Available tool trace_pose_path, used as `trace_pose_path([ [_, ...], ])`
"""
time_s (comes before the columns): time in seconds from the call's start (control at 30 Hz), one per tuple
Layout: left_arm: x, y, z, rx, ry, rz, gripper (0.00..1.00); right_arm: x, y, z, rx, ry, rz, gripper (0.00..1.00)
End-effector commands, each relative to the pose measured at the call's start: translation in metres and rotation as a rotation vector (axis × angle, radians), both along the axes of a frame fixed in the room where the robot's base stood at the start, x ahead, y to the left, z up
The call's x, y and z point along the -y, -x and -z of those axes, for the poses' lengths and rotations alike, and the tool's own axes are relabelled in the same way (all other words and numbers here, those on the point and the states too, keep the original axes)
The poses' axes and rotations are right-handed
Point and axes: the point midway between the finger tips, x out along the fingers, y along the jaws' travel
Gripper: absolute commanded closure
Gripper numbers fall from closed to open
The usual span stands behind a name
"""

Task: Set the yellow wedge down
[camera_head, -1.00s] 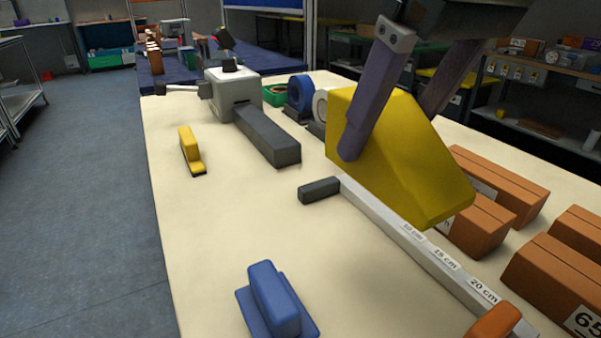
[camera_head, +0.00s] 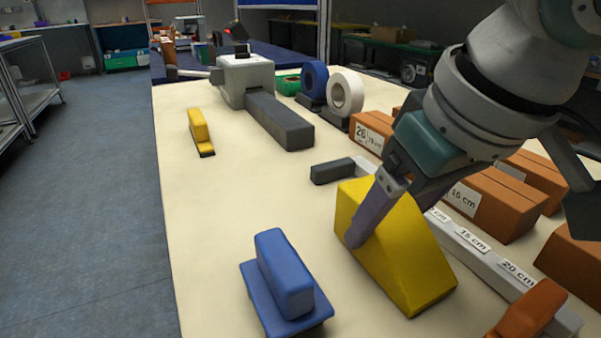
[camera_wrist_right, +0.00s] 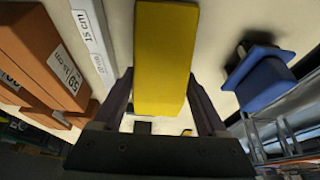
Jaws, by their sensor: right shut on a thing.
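The yellow wedge (camera_head: 412,262) is at the middle right of the head view, just in front of the measuring bar. My right gripper (camera_head: 366,215) is shut on it, one finger lying along its near left side. In the right wrist view the wedge (camera_wrist_right: 163,60) stands between the two fingers. Its bottom edge is on or very close to the tabletop; I cannot tell whether it touches. My left gripper is not in view.
A white measuring bar (camera_head: 450,232) with a dark end block (camera_head: 333,171) runs behind the wedge. Brown boxes (camera_head: 500,205) stand beyond it. A blue stamp-like block (camera_head: 284,275) is to the left, and an orange piece (camera_head: 528,312) is at the lower right.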

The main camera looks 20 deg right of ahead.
Motion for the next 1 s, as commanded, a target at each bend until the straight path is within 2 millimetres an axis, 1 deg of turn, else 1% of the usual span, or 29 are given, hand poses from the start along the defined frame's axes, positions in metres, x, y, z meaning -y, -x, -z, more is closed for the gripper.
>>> trace_pose_path([
  [0.13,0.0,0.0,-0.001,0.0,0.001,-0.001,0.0,0.0,0.0,0.002,-0.001,-0.001,0.001,0.95],
  [0.17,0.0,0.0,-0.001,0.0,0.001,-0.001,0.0,0.0,0.0,0.003,-0.002,0.0,0.0,0.23],
  [0.37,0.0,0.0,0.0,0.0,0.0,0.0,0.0,0.0,0.0,0.002,-0.001,0.0,0.0,0.01],
  [0.57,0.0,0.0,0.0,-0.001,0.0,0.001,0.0,0.0,0.0,0.002,0.0,0.0,0.0,0.0],
  [0.67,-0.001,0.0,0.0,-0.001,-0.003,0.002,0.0,0.0,0.0,-0.001,0.002,0.0,0.0,0.0],
  [0.77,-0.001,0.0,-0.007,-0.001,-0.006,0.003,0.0,0.0,0.004,-0.015,0.002,-0.001,-0.001,0.0],
  [1.0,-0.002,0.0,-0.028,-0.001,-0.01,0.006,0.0,0.002,0.024,-0.066,0.004,0.0,-0.002,0.0],
])
